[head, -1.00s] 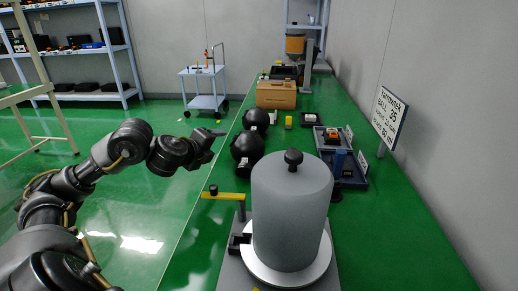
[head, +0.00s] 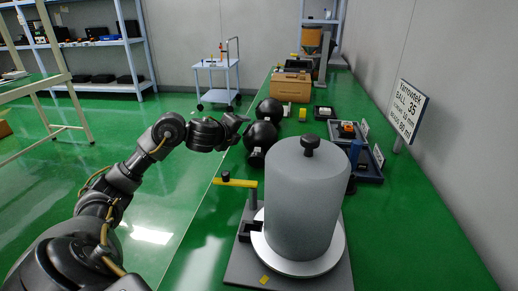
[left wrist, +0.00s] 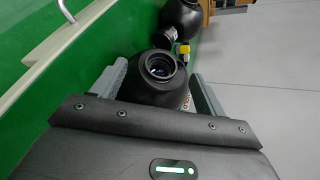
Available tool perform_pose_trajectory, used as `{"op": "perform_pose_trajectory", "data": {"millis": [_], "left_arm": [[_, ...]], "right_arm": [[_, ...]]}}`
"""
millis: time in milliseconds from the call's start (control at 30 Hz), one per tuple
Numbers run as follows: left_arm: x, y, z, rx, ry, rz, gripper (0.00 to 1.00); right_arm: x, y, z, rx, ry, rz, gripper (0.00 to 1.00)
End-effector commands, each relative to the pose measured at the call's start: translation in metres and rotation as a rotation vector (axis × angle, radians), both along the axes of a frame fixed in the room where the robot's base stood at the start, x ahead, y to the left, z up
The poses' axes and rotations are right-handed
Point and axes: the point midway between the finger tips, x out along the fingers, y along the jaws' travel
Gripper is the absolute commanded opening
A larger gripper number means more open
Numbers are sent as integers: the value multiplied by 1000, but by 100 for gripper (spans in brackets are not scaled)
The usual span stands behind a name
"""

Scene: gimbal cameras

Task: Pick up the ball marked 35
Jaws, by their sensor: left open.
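A sign (head: 406,116) reading "Yarrowtek BALL 35" stands at the right of the green bench. Two black balls stand on the bench, a nearer one (head: 261,136) and a farther one (head: 269,112). I cannot read a number on either. My left gripper (head: 240,123) is at the left of the balls, over the bench's left edge. In the left wrist view, a black ball with a lens (left wrist: 160,78) shows between the open fingers (left wrist: 158,90); I cannot tell whether they touch it. Another black ball (left wrist: 182,16) is beyond it. My right gripper is not in view.
A grey cylinder (head: 300,200) with a black knob stands on a round plate in front, beside a yellow lever (head: 237,183). Blue trays (head: 369,165) lie to the right. A cardboard box (head: 291,87) and yellow block (head: 303,115) are farther back.

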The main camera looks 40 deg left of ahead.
Motion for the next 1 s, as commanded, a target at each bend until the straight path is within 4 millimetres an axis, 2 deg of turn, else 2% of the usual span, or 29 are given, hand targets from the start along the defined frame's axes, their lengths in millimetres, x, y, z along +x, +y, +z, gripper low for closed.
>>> {"op": "perform_pose_trajectory", "data": {"millis": [100,200,467,900,1000], "left_arm": [[15,3,-8,-4,0,1,73],[22,5,-10,-2,-1,0,73],[23,5,-9,1,0,0,72],[23,5,-11,1,2,-2,14],[23,5,-10,-1,0,-2,5]], "right_arm": [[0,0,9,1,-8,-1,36],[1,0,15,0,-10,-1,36],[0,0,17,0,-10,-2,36],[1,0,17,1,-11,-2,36],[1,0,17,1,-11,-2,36]]}}
